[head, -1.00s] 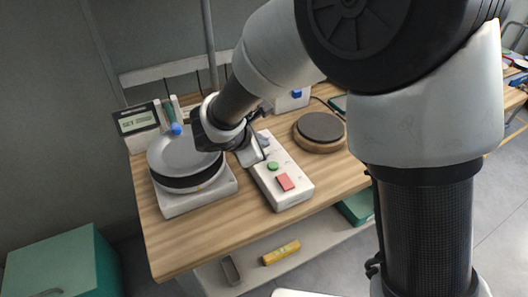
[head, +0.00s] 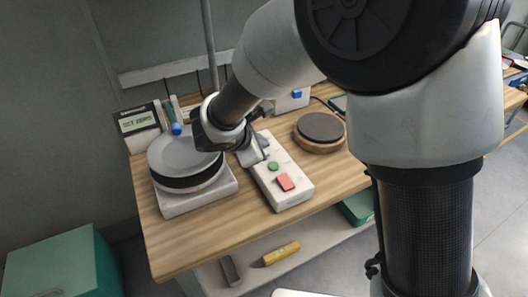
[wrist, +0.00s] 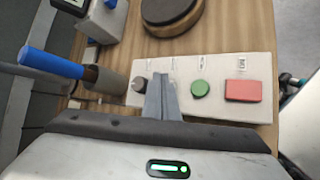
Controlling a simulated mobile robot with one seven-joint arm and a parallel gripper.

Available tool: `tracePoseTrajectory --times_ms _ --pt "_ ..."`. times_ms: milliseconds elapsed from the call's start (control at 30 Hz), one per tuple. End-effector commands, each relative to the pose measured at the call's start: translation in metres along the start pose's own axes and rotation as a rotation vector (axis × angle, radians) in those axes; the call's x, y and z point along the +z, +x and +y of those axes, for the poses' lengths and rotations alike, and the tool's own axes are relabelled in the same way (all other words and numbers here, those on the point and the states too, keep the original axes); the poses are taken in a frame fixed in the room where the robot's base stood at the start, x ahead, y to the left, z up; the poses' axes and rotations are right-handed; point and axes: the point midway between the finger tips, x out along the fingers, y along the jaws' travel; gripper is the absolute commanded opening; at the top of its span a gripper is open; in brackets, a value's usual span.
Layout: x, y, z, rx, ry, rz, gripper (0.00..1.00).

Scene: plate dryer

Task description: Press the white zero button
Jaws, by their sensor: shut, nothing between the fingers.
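A white control panel (head: 290,194) lies on the wooden table, with a green button (head: 273,166) and a red button (head: 285,182). The wrist view shows the panel (wrist: 222,66) with a dark knob (wrist: 139,84), the green button (wrist: 200,89) and the red button (wrist: 247,91) in a row. My gripper (wrist: 160,80) is shut and empty, its fingertips over the panel between the dark knob and the green button. I cannot see a white button; the fingers cover that spot. In the head view my gripper (head: 259,158) is at the panel; contact cannot be made out.
A scale (head: 205,197) with a pan and plate stands left of the panel. A display (head: 138,121) behind it appears to read "SET ZERO". A dark disc on a round wooden base (head: 320,146) is at right. A blue-handled tool (wrist: 50,64) stands close to my gripper.

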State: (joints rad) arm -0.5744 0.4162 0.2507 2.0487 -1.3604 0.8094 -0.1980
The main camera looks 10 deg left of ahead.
Motion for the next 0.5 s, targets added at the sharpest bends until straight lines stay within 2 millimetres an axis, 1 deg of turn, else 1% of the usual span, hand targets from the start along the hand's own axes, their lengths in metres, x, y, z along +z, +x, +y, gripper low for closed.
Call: tracePoseTrajectory --times_ms 300,500 --pt "-0.0001 0.0001 -0.0001 0.0 0.0 0.0 0.0" --pt "-0.003 0.0041 -0.0029 0.0 0.0 0.0 0.0"
